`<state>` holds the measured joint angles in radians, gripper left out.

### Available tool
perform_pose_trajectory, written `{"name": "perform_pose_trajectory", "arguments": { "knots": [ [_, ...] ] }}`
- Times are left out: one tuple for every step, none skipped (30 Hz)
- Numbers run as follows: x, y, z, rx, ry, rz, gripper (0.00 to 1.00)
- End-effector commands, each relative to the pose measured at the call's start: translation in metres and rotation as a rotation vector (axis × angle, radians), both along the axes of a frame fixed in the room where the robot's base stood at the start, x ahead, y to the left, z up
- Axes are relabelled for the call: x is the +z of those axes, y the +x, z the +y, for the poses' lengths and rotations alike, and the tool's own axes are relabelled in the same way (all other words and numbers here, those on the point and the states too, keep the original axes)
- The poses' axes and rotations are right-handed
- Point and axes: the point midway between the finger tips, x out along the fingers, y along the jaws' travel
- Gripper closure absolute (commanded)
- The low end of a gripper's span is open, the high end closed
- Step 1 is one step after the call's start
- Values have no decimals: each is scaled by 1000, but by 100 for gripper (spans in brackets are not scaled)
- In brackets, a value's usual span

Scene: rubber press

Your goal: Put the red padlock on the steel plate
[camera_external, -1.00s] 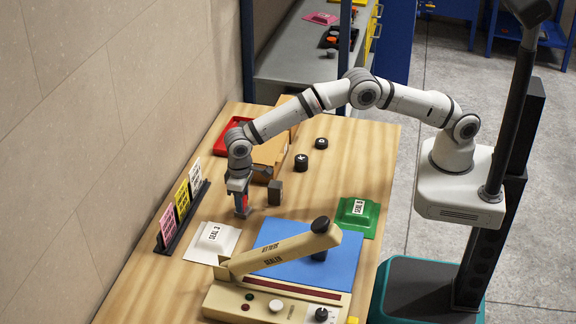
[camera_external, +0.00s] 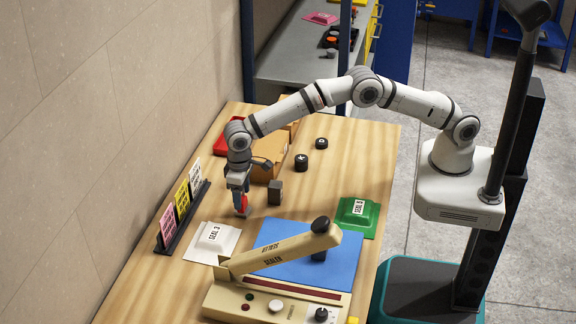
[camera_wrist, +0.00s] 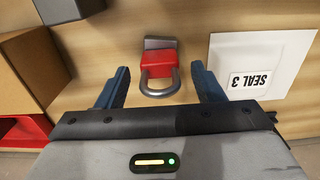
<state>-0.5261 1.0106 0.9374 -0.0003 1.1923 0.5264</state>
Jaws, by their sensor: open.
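The red padlock (camera_wrist: 158,67) has a grey shackle facing my gripper in the wrist view. Its far edge meets a small grey piece, seemingly the steel plate (camera_wrist: 160,43), and it appears to rest on it. In the external view the padlock (camera_external: 242,203) shows below my gripper (camera_external: 239,194), with a bit of grey at its foot. In the wrist view my gripper (camera_wrist: 160,70) is open, with one blue finger on each side of the padlock and gaps between. How much of the plate lies under the padlock is hidden.
A dark grey block (camera_external: 274,192) stands just right of my gripper. A white SEAL 3 pad (camera_external: 212,241) lies in front, and sign cards (camera_external: 182,202) stand at left. A cardboard box (camera_external: 268,158) is behind. The sealer press (camera_external: 275,290) fills the front.

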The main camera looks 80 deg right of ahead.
Motion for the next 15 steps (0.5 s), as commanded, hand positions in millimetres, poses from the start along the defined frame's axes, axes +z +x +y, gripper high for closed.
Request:
{"name": "perform_pose_trajectory", "arguments": {
  "knots": [
    [9, 1, 0, 0, 2, -3, 39],
    [16, 1, 0, 0, 3, -5, 39],
    [25, 1, 0, 0, 3, -5, 39],
    [32, 1, 0, 0, 2, -4, 39],
    [38, 1, 0, 0, 2, -4, 39],
    [47, 1, 0, 0, 2, -3, 39],
    [54, 0, 0, 0, 2, -4, 39],
    [60, 1, 0, 0, 2, -3, 39],
    [67, 1, 0, 0, 2, -3, 39],
    [72, 0, 0, 0, 1, -2, 39],
    [77, 0, 0, 0, 2, -3, 39],
    [82, 0, 0, 0, 0, -1, 39],
    [85, 0, 0, 0, 1, -1, 39],
    [88, 0, 0, 0, 1, -1, 39],
    [92, 0, 0, 0, 0, 0, 39]
  ]
}}
